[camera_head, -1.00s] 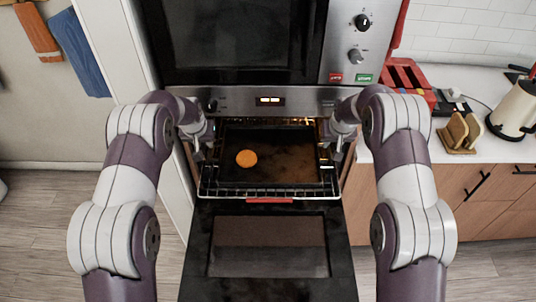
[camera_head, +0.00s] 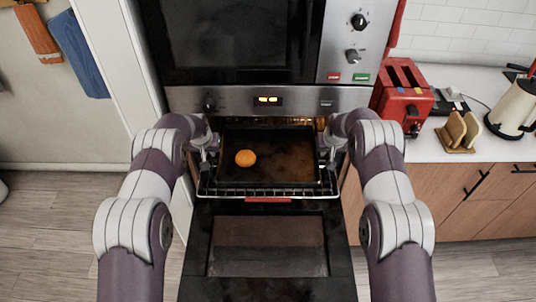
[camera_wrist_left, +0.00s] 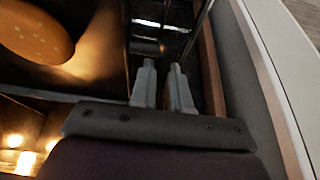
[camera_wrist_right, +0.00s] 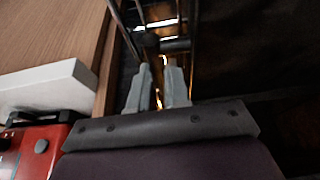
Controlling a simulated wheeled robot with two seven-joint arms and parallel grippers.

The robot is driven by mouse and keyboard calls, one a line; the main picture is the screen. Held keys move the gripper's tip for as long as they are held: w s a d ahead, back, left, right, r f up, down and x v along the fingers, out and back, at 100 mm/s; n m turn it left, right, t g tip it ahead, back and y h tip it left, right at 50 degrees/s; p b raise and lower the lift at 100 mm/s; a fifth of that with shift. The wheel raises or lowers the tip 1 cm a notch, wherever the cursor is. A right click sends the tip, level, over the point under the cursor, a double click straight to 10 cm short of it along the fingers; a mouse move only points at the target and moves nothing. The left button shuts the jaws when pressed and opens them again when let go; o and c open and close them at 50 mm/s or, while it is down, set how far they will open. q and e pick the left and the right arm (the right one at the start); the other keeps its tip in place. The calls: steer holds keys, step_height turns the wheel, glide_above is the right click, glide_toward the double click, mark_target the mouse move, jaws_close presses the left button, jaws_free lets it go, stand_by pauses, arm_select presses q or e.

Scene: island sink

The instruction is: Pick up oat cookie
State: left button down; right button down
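The oat cookie (camera_head: 245,158), round and orange-brown, lies on the left half of a dark baking tray (camera_head: 290,170) in the open oven. It shows large at the upper left of the left wrist view (camera_wrist_left: 36,30). My left gripper (camera_head: 210,152) is at the tray's left edge, beside the cookie and apart from it. Its two grey fingers have a narrow gap between them. My right gripper (camera_head: 326,152) is at the tray's right edge, and a dark bar shows between its fingers in the right wrist view. Whether either one grips anything is unclear.
A wire rack (camera_head: 262,193) lies under the tray. The oven door (camera_head: 268,248) hangs open in front. The control panel (camera_head: 290,98) is just above the opening. A red toaster (camera_head: 403,95), a wooden holder (camera_head: 458,132) and a kettle (camera_head: 515,108) stand on the right counter.

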arm_select(q)
steer(key=shift+r, duration=0.1)
arm_select(e)
steer(key=shift+r, duration=0.1)
